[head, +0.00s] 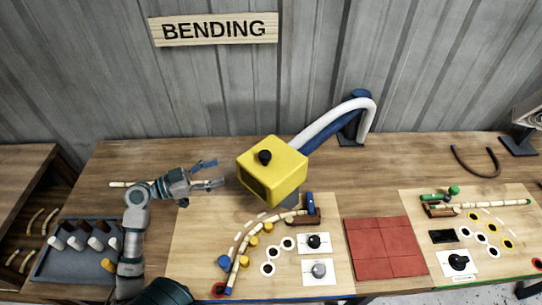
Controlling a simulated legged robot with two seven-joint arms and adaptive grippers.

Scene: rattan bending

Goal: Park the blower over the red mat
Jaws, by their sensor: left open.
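The blower (272,172) is a yellow box with a black knob on top, hung on a blue and white jointed arm (345,118). It hangs above the left wooden board, near the board's back edge. The red mat (387,248) lies on the table, to the right of and nearer than the blower, and nothing stands on it. My left gripper (217,174) is open and empty, just left of the blower with its fingers pointing at it. A small gap seems to show between them. My right gripper is not in view.
The left board (200,235) holds a curved cane on yellow pegs and two knobs. A second board (470,240) with a cane and pegs lies right of the mat. A grey tray (75,270) of pegs is at the left. A dark curved piece (475,170) lies at the back right.

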